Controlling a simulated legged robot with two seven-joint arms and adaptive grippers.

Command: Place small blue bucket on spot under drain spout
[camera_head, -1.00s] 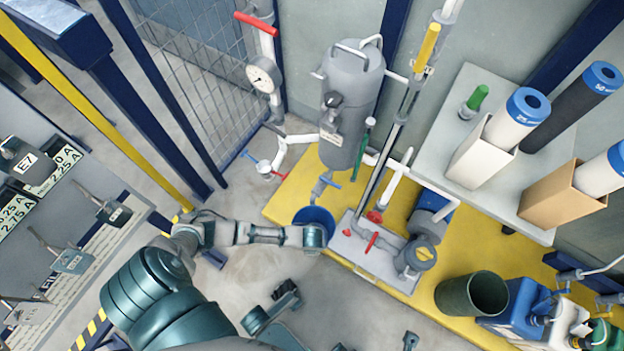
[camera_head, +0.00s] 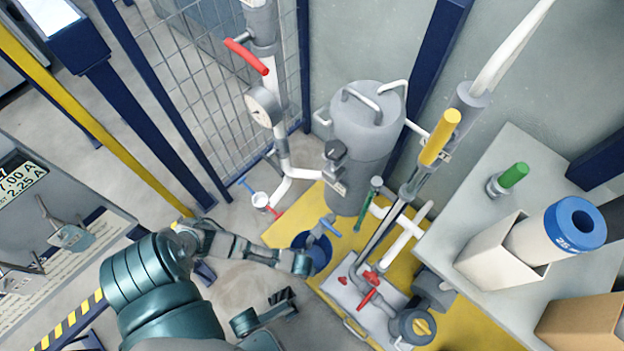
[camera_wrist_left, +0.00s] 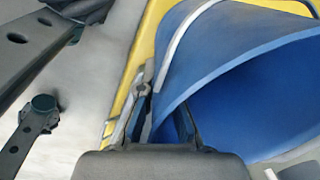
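The small blue bucket (camera_head: 321,258) is at the left end of the yellow platform, below the grey tank (camera_head: 362,150). The drain spout (camera_head: 315,236) with its blue valve handle (camera_head: 331,228) overlaps the bucket's opening in the head view. I cannot tell whether the bucket's base touches the platform. My left gripper (camera_head: 304,264) is at the bucket's near left side. In the left wrist view, its fingers (camera_wrist_left: 163,118) straddle the blue bucket's rim (camera_wrist_left: 172,85), apparently pinching it. The light bucket handle (camera_wrist_left: 180,35) runs beside the fingers.
The yellow platform (camera_head: 284,232) also bears a pump on a white plate (camera_head: 345,290) with red valves. A pipe with a gauge (camera_head: 262,106) and a mesh fence stand at left. A grey table (camera_head: 480,205) with cylinders is at right.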

